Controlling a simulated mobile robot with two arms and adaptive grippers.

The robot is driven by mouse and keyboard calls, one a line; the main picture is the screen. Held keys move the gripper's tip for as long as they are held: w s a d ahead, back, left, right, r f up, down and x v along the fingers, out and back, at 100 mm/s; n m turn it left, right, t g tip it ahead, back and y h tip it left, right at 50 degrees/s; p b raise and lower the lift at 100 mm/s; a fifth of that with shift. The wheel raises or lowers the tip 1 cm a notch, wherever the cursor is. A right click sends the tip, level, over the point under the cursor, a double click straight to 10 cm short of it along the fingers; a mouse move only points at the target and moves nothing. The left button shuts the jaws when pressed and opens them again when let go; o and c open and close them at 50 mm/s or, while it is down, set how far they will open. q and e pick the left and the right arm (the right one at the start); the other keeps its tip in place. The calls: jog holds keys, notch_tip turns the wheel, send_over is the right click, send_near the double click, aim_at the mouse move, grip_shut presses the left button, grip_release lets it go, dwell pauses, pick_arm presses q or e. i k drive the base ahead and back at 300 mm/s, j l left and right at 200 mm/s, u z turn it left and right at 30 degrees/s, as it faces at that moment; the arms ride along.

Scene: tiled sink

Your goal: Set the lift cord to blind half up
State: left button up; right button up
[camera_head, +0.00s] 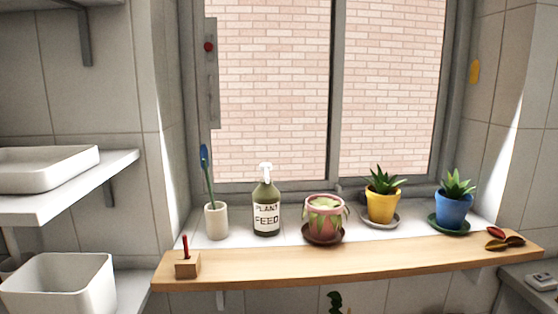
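A narrow grey vertical plate (213,100) is on the left side of the window. A small round red knob (208,47) sits on its upper part. I cannot tell whether this is the lift cord's control, and no separate cord shows clearly. No blind fabric shows over the visible window panes (270,90); the window's top is out of the picture. Neither of my grippers is in view.
On the sill stand a white cup (216,222) with a blue-tipped tool, a plant feed spray bottle (266,210), and pink (325,216), yellow (382,205) and blue (453,209) pots. A wooden ledge (350,262) runs in front. White shelves (120,167) are at left.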

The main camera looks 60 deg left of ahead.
aim_at(204, 152)
jog(key=u, duration=2.45)
jog(key=k+u, duration=0.2)
jog(key=u, duration=0.2)
jog(key=k+j+u, duration=0.2)
jog(key=u, duration=0.25)
